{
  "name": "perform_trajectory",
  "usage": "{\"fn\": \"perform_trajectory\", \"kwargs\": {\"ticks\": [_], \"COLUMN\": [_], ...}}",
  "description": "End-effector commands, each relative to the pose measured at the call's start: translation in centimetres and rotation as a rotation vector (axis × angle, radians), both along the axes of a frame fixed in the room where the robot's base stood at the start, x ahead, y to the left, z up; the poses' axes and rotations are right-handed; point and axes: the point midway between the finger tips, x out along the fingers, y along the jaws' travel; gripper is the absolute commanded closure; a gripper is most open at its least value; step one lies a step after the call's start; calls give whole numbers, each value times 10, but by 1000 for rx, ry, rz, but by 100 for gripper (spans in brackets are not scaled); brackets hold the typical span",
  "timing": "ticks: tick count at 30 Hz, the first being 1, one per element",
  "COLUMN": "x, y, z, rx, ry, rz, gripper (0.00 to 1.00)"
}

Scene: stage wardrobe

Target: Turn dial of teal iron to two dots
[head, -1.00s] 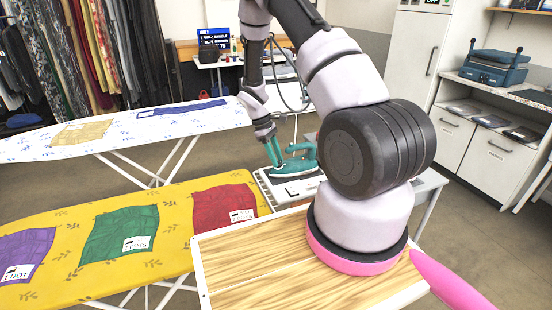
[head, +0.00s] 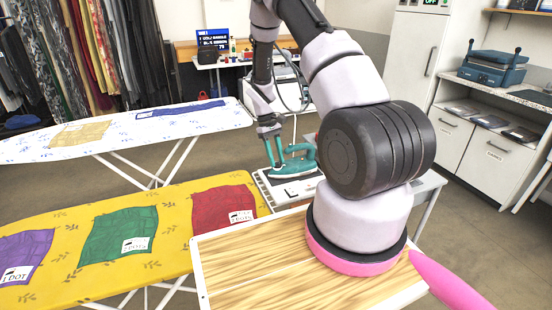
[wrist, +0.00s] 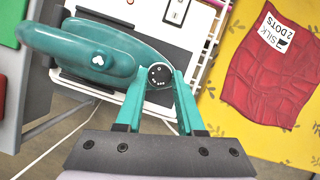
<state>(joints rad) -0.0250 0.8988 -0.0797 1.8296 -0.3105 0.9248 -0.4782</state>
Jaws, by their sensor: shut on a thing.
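The teal iron (head: 298,166) rests on a grey stand beyond the wooden top in the head view. In the wrist view the iron (wrist: 90,52) fills the upper left, with a white mark on its handle. Its round dark dial (wrist: 159,76) with white dots sits at the right end of the iron. My gripper (wrist: 160,80) has its two teal fingers on either side of the dial, shut on it. In the head view my gripper (head: 272,158) reaches down to the iron's left end. The dial's setting is too small to read surely.
A yellow ironing board (head: 170,215) at the left carries purple, green and red cloths. The red cloth (wrist: 268,72) has a label reading "SILK 2 DOTS". A white board (head: 60,145) stands behind. The wooden top (head: 260,255) is bare in front.

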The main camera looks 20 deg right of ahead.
Motion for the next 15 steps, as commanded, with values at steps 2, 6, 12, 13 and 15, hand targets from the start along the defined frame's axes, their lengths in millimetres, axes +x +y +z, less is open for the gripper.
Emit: {"fn": "perform_trajectory", "kwargs": {"ticks": [2, 6, 12, 13, 15], "x": [0, 0, 0, 0, 0], "y": [0, 0, 0, 0, 0], "z": [0, 0, 0, 0, 0], "rx": [0, 0, 0, 0, 0], "ry": [0, 0, 0, 0, 0], "rz": [0, 0, 1, 1, 1], "gripper": [100, 100, 32, 32, 32]}}
